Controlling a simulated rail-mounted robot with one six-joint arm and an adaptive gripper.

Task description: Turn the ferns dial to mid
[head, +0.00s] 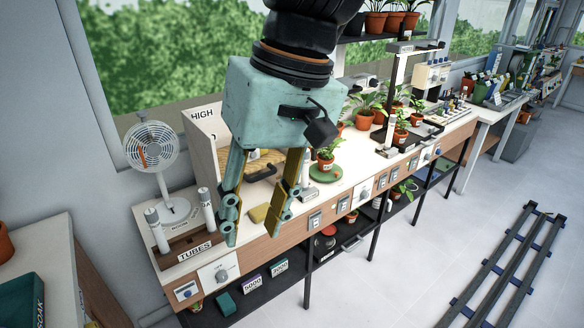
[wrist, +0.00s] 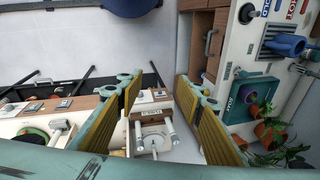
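Several dials and switches sit on the bench's wooden front panel in the head view. A white-plated dial (head: 222,275) is at the near left end, under the TUBES rack. My gripper (head: 252,238) is open and empty, hanging over the bench's left part, fingers pointing down. In the wrist view its fingers (wrist: 158,92) are spread apart with nothing held.
A fan (head: 153,152), the TUBES rack (head: 195,247) and a HIGH-marked panel (head: 204,125) stand at the bench's left end. A potted plant on a green saucer (head: 325,174) is right of my gripper. The floor in front (head: 420,245) is clear up to the rails.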

